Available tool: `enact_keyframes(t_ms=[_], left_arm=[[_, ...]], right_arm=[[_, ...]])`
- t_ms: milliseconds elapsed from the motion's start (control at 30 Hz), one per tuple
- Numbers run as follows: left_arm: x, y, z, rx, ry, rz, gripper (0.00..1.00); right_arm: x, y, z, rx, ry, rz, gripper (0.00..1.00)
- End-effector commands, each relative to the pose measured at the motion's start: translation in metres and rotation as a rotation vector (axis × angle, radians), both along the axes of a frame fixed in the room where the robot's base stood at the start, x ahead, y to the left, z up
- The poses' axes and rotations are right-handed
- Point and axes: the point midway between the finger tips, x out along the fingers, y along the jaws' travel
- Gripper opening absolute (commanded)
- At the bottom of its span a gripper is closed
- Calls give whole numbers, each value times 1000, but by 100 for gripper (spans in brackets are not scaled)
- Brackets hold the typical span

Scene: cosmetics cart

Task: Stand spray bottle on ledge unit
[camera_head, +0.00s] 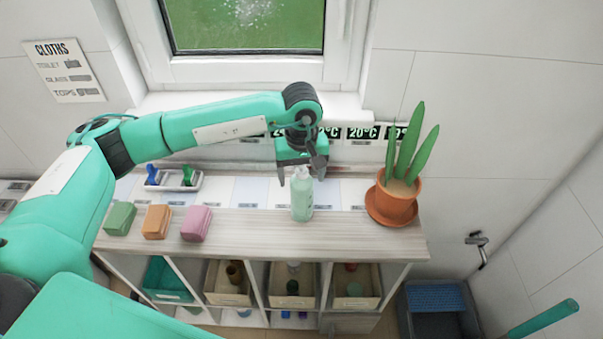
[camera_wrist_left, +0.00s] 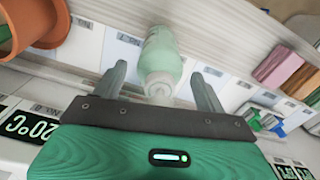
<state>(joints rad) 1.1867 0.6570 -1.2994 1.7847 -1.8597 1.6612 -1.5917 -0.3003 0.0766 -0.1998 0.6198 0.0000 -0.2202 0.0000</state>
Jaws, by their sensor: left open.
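The pale green spray bottle (camera_head: 302,197) stands upright on the wooden top of the ledge unit (camera_head: 250,226), right of the middle. My left gripper (camera_head: 301,178) is just above and behind the bottle's top, pointing down. In the left wrist view the bottle (camera_wrist_left: 160,58) shows between the two spread fingers of my left gripper (camera_wrist_left: 160,88), its white top towards the gripper. The fingers are open and I see gaps beside the bottle. My right gripper is not in view.
A potted plant (camera_head: 398,200) stands close on the right. Green, orange (camera_head: 157,221) and pink (camera_head: 196,223) blocks lie along the left front. A small white tray (camera_head: 173,181) sits behind them. Bins (camera_head: 229,299) fill the shelves below. The window wall is close behind.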

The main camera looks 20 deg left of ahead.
Motion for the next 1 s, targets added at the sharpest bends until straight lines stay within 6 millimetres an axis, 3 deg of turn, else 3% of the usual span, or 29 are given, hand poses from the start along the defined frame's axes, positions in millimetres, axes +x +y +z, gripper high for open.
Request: enact_keyframes(t_ms=[133,167,700,1000], left_arm=[[0,0,5,0,0,0,73],[1,0,6,-1,-3,0,73],[1,0,110,0,-4,0,73],[0,0,123,0,0,0,73]], right_arm=[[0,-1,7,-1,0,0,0],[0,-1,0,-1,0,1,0],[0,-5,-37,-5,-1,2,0],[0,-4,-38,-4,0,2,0]])
